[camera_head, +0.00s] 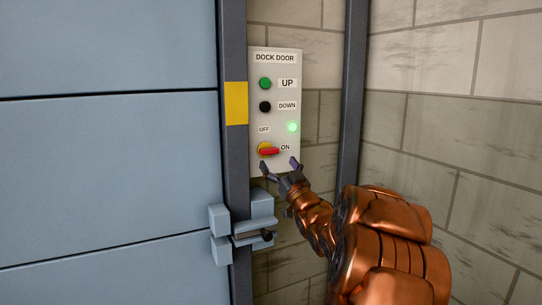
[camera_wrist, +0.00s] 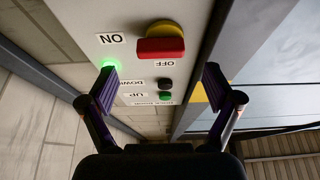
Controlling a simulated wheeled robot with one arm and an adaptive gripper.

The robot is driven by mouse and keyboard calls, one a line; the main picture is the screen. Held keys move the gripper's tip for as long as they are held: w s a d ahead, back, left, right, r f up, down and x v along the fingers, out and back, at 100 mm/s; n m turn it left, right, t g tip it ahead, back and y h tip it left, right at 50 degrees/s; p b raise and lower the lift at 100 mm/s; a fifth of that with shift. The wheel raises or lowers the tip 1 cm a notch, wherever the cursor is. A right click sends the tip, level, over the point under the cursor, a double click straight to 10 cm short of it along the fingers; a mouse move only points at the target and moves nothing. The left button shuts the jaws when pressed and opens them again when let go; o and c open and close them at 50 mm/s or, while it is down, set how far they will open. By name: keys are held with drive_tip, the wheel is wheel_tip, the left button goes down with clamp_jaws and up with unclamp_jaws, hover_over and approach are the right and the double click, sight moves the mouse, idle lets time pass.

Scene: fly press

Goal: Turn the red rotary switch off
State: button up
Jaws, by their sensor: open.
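The red rotary switch (camera_head: 269,151) sits on a yellow round base low on the dock door panel (camera_head: 287,67). Its handle lies level and points right at the ON label (camera_head: 285,147); the OFF label (camera_head: 264,129) is above it. In the wrist view the red handle (camera_wrist: 161,48) shows ahead, beyond the fingertips. My gripper (camera_head: 280,166) is open and empty, just below the switch in the head view. Its two fingers (camera_wrist: 158,82) are spread wide in the wrist view, and neither is seen touching the handle.
The panel also has a green UP button (camera_head: 265,84), a black DOWN button (camera_head: 265,107) and a lit green lamp (camera_head: 292,127). A latch (camera_head: 254,234) juts out below left of my gripper. The blue door (camera_head: 110,160) is left, a block wall (camera_head: 450,130) right.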

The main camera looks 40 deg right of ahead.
sight(271, 153)
drive_tip(key=shift+x, duration=2.7)
drive_tip(key=c, duration=1.1)
